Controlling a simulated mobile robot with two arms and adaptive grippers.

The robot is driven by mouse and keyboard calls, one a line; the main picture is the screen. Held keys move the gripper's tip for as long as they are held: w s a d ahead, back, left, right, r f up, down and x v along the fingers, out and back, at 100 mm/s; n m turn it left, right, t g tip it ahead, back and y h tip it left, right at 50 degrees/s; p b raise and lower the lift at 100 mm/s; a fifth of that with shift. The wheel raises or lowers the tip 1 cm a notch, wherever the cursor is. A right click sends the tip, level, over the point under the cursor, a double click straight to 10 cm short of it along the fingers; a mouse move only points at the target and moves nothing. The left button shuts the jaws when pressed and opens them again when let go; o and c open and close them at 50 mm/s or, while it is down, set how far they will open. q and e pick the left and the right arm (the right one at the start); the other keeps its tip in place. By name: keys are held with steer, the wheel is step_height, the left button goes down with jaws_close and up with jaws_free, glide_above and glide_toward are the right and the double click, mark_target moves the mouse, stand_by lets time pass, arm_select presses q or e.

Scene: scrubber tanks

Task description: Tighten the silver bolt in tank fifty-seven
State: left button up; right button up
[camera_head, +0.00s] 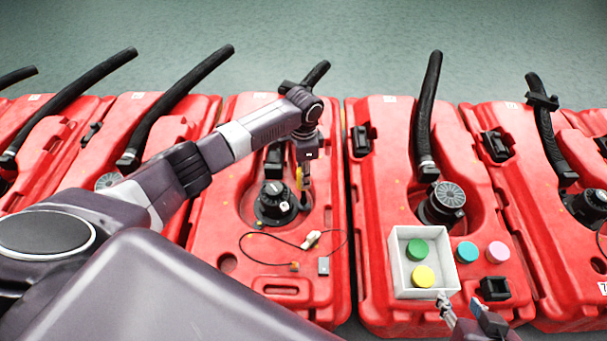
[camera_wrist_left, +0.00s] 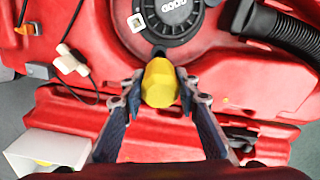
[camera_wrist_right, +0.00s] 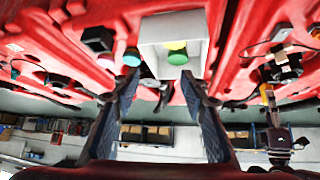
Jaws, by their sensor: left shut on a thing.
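My left gripper (camera_head: 305,182) is shut on a yellow-handled tool (camera_wrist_left: 160,84). It holds the tool over the red tank (camera_head: 225,215) in the middle of the head view, close to the right side of that tank's round black cap (camera_head: 272,203). In the left wrist view the yellow handle is between the fingertips and the black cap is just beyond it. The tool's far end is hidden by the handle. I cannot make out a silver bolt or read a tank number. My right gripper (camera_wrist_right: 155,85) is open and empty, near the white box.
A white box (camera_head: 397,275) with a green disc (camera_head: 417,250) and a yellow disc (camera_head: 422,276) sits on the tank to the right. Teal (camera_head: 467,252) and pink (camera_head: 498,252) discs lie beside it. A thin cable (camera_head: 262,262) lies before the black cap. Black hoses rise behind.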

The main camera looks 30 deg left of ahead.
arm_select(q)
steer(key=shift+r, duration=0.1)
jaws_close()
steer(key=shift+f+p, duration=0.2)
steer(key=shift+p, duration=0.1)
arm_select(e)
steer(key=shift+s+d+f+g, duration=0.25)
steer(key=shift+s+f+g, duration=0.15)
steer(key=shift+s, duration=0.35)
steer(key=shift+s+d+f+g, duration=0.25)
steer(key=shift+s+f+g, duration=0.1)
steer(key=shift+s, duration=0.35)
arm_select(q)
steer(key=shift+f, duration=0.45)
arm_select(e)
steer(key=shift+s+f, duration=0.15)
steer(key=shift+s, duration=0.15)
steer(key=shift+s+d+h, duration=0.1)
steer(key=shift+s+h, duration=0.1)
steer(key=shift+h, duration=0.1)
arm_select(q)
steer(key=shift+f, duration=0.2)
arm_select(e)
steer(key=shift+s+d+f+g, duration=0.25)
steer(key=shift+s+g, duration=0.1)
steer(key=shift+s, duration=0.15)
steer(key=shift+s+d+f+g, duration=0.1)
steer(key=shift+s+f+g, duration=0.2)
steer(key=shift+s, duration=0.2)
